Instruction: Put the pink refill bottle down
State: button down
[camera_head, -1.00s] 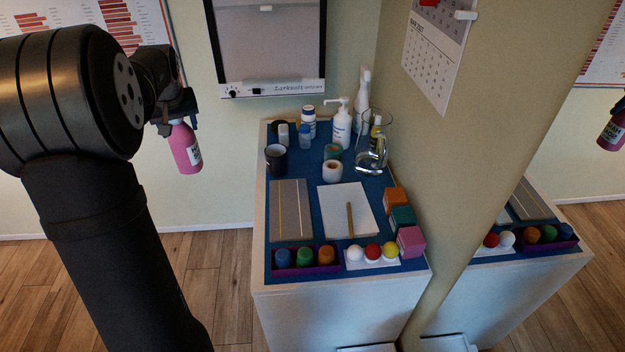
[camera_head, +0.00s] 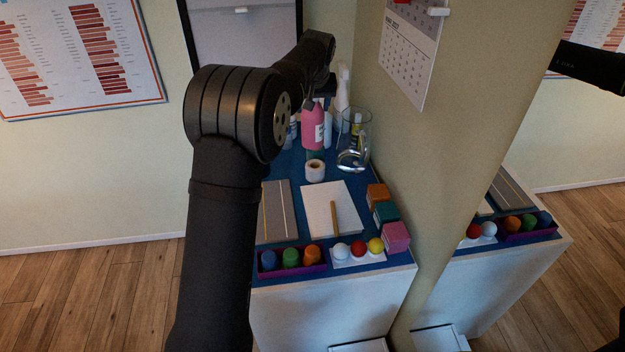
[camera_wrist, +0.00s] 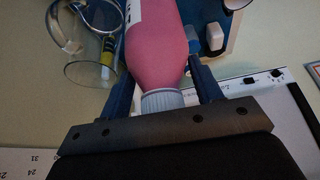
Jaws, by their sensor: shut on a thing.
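The pink refill bottle (camera_head: 313,132) hangs in my gripper over the back part of the blue-topped cabinet (camera_head: 284,166). In the wrist view the bottle (camera_wrist: 154,45) fills the middle, its grey ribbed cap (camera_wrist: 162,100) close to the gripper's palm. My gripper (camera_wrist: 157,65) is shut on the bottle, with a blue finger on each side. In the head view my arm hides most of the gripper. I cannot tell whether the bottle's base touches the surface.
A glass jug (camera_head: 354,150) stands right of the bottle, and a white tape roll (camera_head: 315,171) sits in front. A white spray bottle (camera_head: 343,95) is behind. A notepad (camera_head: 331,212), coloured blocks (camera_head: 385,212) and a purple tray (camera_head: 292,266) occupy the front. A wall closes the right side.

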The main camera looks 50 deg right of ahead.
aim_at(312, 119)
notch_tip(312, 119, down, 5)
jog(key=shift+w+r, duration=0.1)
jog(key=shift+w, duration=0.05)
jog(key=w+f, duration=1.1)
jog(key=shift+w+a, duration=0.3)
jog(key=shift+f, duration=0.1)
jog(key=shift+c, duration=2.1)
grip_release()
jog(key=shift+f, duration=0.15)
